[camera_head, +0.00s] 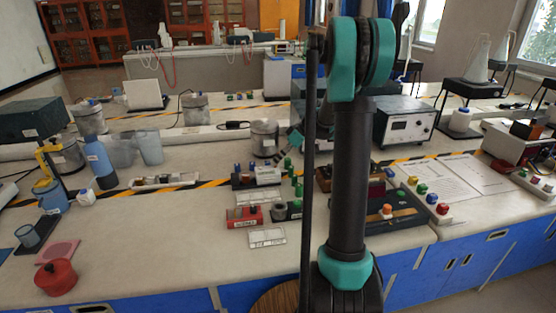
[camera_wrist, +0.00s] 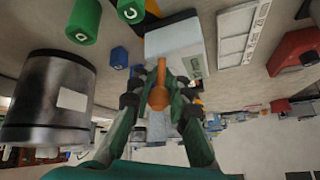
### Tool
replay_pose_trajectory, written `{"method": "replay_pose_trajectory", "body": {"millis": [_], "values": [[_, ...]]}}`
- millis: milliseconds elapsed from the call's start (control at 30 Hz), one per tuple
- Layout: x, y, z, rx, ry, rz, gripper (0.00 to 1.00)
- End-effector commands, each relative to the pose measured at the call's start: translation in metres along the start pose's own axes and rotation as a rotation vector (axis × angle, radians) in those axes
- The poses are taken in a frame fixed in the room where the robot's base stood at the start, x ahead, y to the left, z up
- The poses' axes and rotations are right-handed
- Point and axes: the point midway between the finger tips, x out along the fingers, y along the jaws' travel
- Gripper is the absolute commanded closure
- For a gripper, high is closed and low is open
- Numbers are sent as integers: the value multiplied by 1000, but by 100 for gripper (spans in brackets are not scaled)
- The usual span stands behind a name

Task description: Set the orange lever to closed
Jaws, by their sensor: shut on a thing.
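The orange lever (camera_wrist: 158,92) stands out from a pale box-shaped unit (camera_wrist: 174,45) in the wrist view. My gripper (camera_wrist: 160,86) has its two dark green fingers on either side of the lever and is shut on it near its rounded end. In the head view a pale box (camera_head: 268,175) stands in the middle of the bench, but I cannot make out the lever there. My arm hides much of the area to its right, and my gripper shows only in part beside the arm.
Green cylinders (camera_wrist: 84,20) and a blue cylinder (camera_wrist: 120,56) stand close to the unit. A metal canister (camera_wrist: 48,100) is near my fingers. A red block (camera_head: 244,217) and a clear tray (camera_head: 267,237) lie nearer the bench front.

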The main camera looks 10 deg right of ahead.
Motion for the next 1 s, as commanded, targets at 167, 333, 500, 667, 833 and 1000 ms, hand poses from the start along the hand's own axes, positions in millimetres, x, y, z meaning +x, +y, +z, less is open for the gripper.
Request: {"method": "replay_pose_trajectory", "body": {"millis": [167, 333, 500, 667, 833, 1000], "values": [[0, 0, 0, 0, 0, 1, 100], [0, 0, 0, 0, -1, 1, 75], [0, 0, 0, 0, -1, 1, 75], [-4, 0, 0, 1, -1, 1, 75], [-28, 0, 1, 3, 0, 3, 75], [-64, 0, 0, 4, -1, 2, 75]]}}
